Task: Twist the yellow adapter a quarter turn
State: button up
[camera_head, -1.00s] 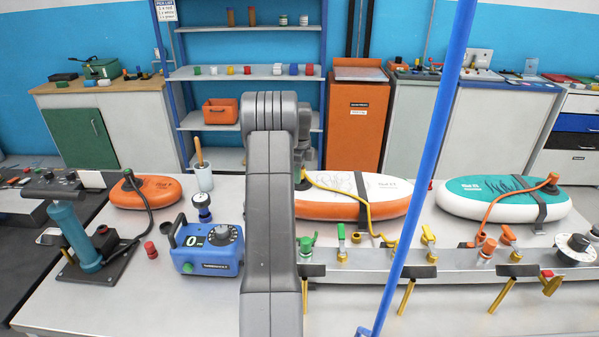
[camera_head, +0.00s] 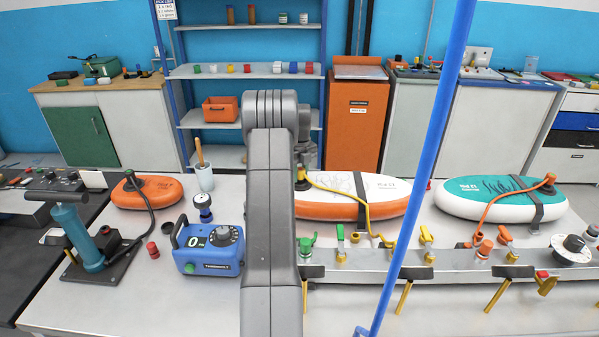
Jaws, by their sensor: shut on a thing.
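My gripper (camera_head: 303,168) is partly hidden behind my own arm, which rises through the middle of the view. It reaches down at the left end of the white and orange board (camera_head: 370,205). It is shut on the yellow adapter (camera_head: 302,183), which shows only as a small dark and yellow piece at the arm's right edge. A yellow hose (camera_head: 345,194) runs from it across the board to the rail. The adapter's turn angle is too small and too hidden to tell.
A metal rail (camera_head: 450,262) with coloured valves runs along the front right. A blue pole (camera_head: 420,160) crosses the view in front of it. A teal board (camera_head: 470,195) lies right. A blue pump unit (camera_head: 208,245), a hand pump (camera_head: 80,235) and an orange board (camera_head: 150,192) are left.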

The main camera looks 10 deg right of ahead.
jog(key=shift+m, duration=0.4)
jog(key=o, duration=1)
notch_tip(320, 180, up, 14)
jog(key=shift+f+b, duration=0.1)
jog(key=shift+b, duration=0.6)
notch_tip(320, 180, down, 14)
jog(key=shift+f+p, duration=0.1)
jog(key=shift+p, duration=0.7)
jog(key=shift+n, duration=0.5)
jog(key=shift+r+n+b, duration=0.2)
jog(key=shift+n+b, duration=0.3)
jog(key=shift+n, duration=0.6)
